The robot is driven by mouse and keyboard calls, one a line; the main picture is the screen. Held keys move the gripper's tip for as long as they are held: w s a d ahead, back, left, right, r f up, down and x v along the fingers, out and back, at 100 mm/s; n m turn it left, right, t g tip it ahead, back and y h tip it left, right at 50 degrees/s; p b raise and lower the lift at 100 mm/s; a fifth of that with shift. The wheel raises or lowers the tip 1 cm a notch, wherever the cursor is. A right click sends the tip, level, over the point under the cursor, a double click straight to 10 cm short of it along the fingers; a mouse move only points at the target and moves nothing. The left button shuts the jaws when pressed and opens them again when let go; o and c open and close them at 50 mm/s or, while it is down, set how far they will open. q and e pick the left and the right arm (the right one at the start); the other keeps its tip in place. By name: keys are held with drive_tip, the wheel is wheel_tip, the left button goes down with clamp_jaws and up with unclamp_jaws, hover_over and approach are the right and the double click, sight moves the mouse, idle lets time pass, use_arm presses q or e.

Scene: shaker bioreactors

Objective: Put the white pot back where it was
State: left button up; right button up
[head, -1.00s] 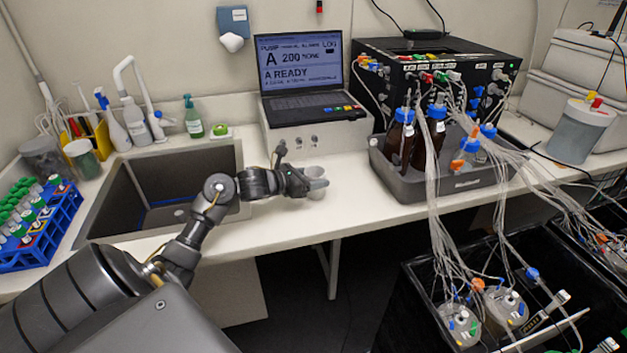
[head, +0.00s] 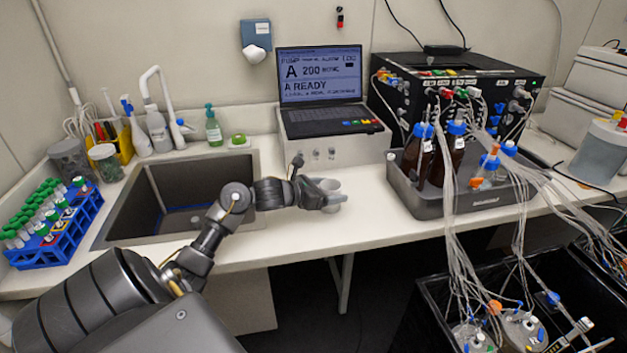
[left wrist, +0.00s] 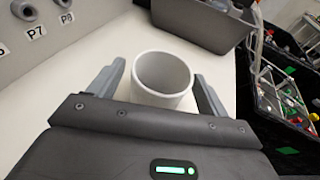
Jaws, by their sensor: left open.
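The white pot (head: 329,187) stands upright on the white counter, in front of the laptop's grey-white base. It looks empty in the left wrist view (left wrist: 162,79), where its round opening faces the camera. My left gripper (head: 333,194) is at the pot, level with it. In the left wrist view its two fingers (left wrist: 157,88) are open, one on each side of the pot, with a gap on the left and a small one on the right. My right gripper is in neither view.
A grey tray (head: 470,205) with brown bottles and tubing stands right of the pot. The sink (head: 125,215) lies to the left. The laptop (head: 320,85) on its base (head: 300,150) is behind. Bare counter (head: 375,225) lies between pot and tray.

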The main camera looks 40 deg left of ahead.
use_arm(q)
drive_tip(key=b+v, duration=0.3)
drive_tip(key=v, duration=0.7)
drive_tip(key=shift+s+f, duration=0.15)
drive_tip(key=shift+f, duration=0.05)
drive_tip(key=shift+v, duration=0.9)
drive_tip(key=shift+r, duration=0.15)
